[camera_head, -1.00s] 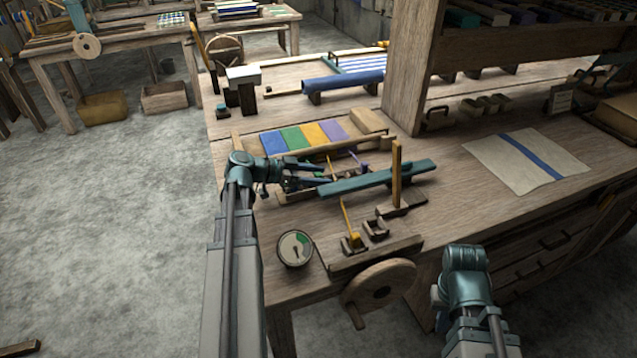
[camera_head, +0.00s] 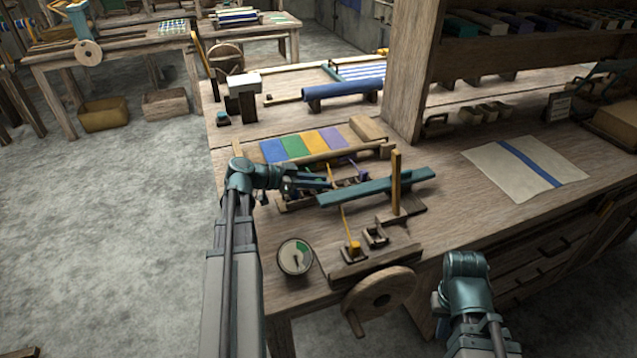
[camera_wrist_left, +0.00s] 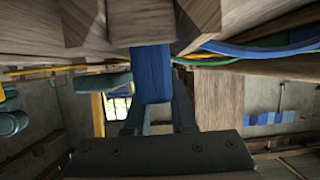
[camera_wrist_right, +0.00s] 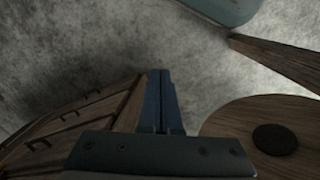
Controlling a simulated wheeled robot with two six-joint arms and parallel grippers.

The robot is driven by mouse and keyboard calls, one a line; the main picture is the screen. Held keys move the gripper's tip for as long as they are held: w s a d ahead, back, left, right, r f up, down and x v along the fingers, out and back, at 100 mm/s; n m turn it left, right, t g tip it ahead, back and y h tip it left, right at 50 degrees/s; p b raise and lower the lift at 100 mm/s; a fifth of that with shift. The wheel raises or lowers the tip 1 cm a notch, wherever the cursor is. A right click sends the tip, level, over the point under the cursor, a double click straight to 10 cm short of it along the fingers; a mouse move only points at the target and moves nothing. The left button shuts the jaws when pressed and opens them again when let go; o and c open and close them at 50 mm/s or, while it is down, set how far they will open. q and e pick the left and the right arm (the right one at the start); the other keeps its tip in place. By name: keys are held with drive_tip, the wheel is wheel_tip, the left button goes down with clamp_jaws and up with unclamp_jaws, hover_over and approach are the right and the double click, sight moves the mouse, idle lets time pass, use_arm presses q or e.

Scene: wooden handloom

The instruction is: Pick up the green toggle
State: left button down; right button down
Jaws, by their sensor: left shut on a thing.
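My left gripper (camera_head: 332,184) reaches in among small parts beside the teal beam (camera_head: 378,186) of the loom. In the left wrist view its fingers (camera_wrist_left: 157,118) are shut on a blue block-like piece (camera_wrist_left: 153,78), which hangs below a wooden part. I cannot make out a green toggle in any view; the small parts around the left fingertips are partly hidden. A yellow piece (camera_head: 355,248) stands in a wooden holder nearer the front. In the right wrist view my right gripper (camera_wrist_right: 161,78) has its fingers together, with nothing between them.
An upright wooden post (camera_head: 396,180) stands by the beam. A round dial (camera_head: 295,257) and a wooden wheel (camera_head: 380,292) are at the bench's front. Blue, green, orange and purple swatches (camera_head: 302,144) lie behind the left gripper. A striped cloth (camera_head: 525,160) lies at right.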

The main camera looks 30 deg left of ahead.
sight(318, 180)
use_arm(q)
wheel_tip(318, 180, up, 9)
drive_tip(key=p, duration=0.9)
drive_tip(key=shift+r, duration=0.2)
